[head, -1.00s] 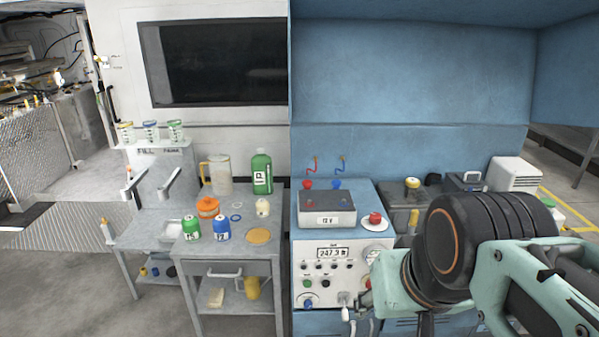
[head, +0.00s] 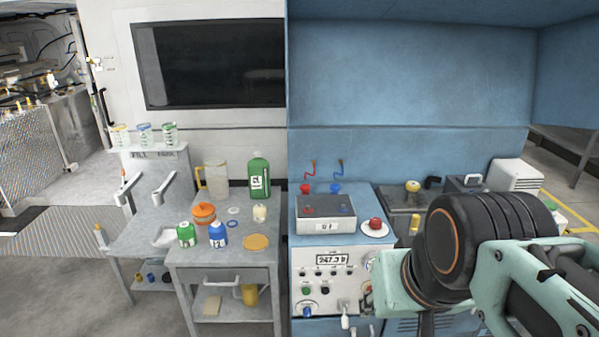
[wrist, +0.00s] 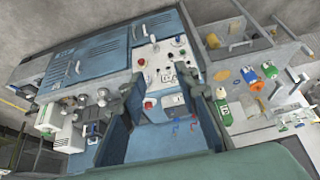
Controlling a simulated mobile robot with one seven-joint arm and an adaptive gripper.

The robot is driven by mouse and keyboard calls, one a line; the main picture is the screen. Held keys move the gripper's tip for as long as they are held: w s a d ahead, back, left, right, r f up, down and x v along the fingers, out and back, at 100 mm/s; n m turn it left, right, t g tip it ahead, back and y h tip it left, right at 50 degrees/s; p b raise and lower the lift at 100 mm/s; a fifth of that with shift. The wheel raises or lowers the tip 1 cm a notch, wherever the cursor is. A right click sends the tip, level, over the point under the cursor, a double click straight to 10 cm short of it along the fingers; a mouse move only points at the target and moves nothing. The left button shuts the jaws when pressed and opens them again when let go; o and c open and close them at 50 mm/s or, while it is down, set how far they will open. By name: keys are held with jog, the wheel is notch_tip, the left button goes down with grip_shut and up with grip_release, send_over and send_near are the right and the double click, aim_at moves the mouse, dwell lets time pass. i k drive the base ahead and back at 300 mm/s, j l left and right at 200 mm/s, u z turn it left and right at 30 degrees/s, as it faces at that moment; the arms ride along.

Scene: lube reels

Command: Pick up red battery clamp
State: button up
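The red battery clamp (head: 306,187) is small, with a thin red lead rising behind it. It is at the back left of a grey box (head: 325,225) on the white and blue machine. A blue clamp (head: 336,187) is to its right. In the wrist view, the red lead (wrist: 173,127) and blue lead show upside down beyond the grey box. My gripper (wrist: 168,92) shows there as two dark fingers, wide apart, with nothing held between them. It is apart from the red clamp. In the head view my arm hides the fingers.
A red button on a white disc (head: 375,226) is right of the grey box. A grey table (head: 225,258) with bottles, an orange pot and a jug stands to the left. The blue cabinet wall (head: 410,90) rises behind. There is open floor at the front left.

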aim_at(305, 188)
jog(key=i+j+z, duration=0.1)
jog(key=i, duration=0.4)
jog(key=i+j+z, duration=0.1)
jog(key=i+j, duration=0.15)
jog(key=i, duration=0.2)
